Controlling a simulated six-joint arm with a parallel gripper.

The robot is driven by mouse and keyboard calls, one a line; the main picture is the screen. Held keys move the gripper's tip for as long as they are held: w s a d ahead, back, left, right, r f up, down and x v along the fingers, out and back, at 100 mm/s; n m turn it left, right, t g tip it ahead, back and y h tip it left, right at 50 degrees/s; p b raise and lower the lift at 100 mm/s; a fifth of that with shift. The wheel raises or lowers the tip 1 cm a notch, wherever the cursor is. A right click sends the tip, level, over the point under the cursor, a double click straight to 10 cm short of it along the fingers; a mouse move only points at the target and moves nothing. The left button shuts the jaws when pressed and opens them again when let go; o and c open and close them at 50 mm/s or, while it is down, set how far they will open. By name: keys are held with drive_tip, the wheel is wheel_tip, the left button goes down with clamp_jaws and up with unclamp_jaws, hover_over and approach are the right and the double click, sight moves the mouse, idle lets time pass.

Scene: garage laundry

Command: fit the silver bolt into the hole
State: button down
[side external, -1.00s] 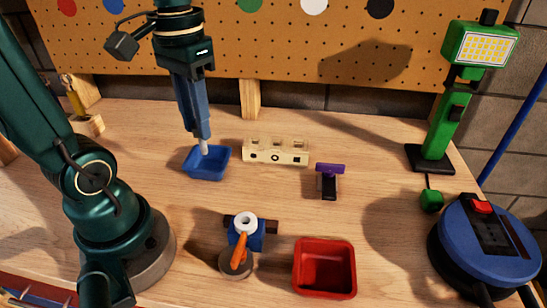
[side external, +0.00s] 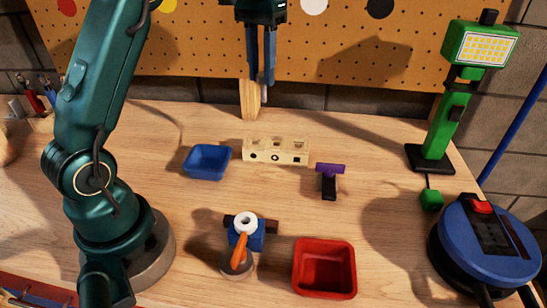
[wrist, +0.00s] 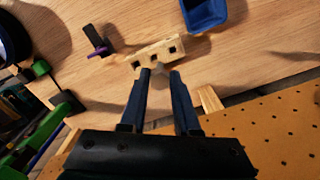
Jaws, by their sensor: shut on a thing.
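My gripper (side external: 262,84) is shut on the silver bolt (side external: 266,99), whose lower end pokes out below the fingertips. It is raised above the back of the bench, in front of the pegboard. The pale wooden block (side external: 286,158) lies lower in the picture, clear of the bolt. It has three square openings on top and round marks on its front face. In the wrist view my gripper (wrist: 161,73) points toward the block (wrist: 163,53). The bolt is hard to make out between the fingers there.
An empty blue tray (side external: 207,175) stands left of the block. A purple-topped black piece (side external: 329,180) is to its right. A red bin (side external: 324,288) and a blue-and-orange tool (side external: 240,249) are in front. A green lamp (side external: 435,130) and blue reel (side external: 487,250) stand right.

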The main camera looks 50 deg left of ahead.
drive_tip(key=shift+w+d+f, duration=0.1)
drive_tip(key=shift+w+f, duration=0.65)
drive_tip(key=shift+f, duration=0.35)
drive_tip(key=shift+w+d+f, duration=0.1)
drive_tip(key=shift+w+f, duration=0.65)
drive_tip(key=shift+f, duration=0.3)
drive_tip(key=shift+f, duration=0.15)
drive_tip(key=shift+f, duration=4.25)
drive_tip(key=shift+f, duration=0.35)
drive_tip(key=shift+f, duration=0.65)
